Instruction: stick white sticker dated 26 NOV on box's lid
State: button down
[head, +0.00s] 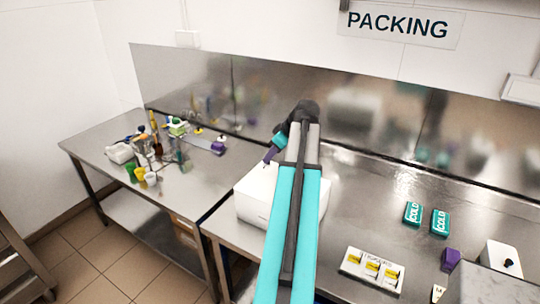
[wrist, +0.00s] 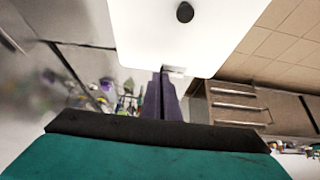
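The white box (head: 258,192) stands at the left end of the packing table. Its white lid (wrist: 180,35) with a black knob (wrist: 185,12) fills the top of the wrist view. My gripper (head: 268,158) is at the box's top, with its purple fingers angled down to the left; my arm hides part of the box. In the wrist view, the fingers (wrist: 165,78) are close together at the lid's edge. A small pale patch, seemingly the white sticker (wrist: 174,70), shows at their tips. Its date cannot be read, and I cannot tell whether it touches the lid.
A white card with yellow labels (head: 371,269) lies on the table to the right. Two teal COLD packs (head: 426,218), a purple block (head: 451,258) and a white box with a black knob (head: 502,260) are farther right. The left table (head: 95,140) holds cups and tools.

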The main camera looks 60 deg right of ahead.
aim_at(269, 165)
jog(key=shift+f+b, duration=1.15)
jog(key=shift+f, duration=1.25)
jog(key=shift+f, duration=0.35)
jog(key=c, duration=1.4)
grip_release()
jog(key=shift+r, duration=0.15)
jog(key=shift+r+p, duration=1.45)
jog(key=shift+r, duration=1.9)
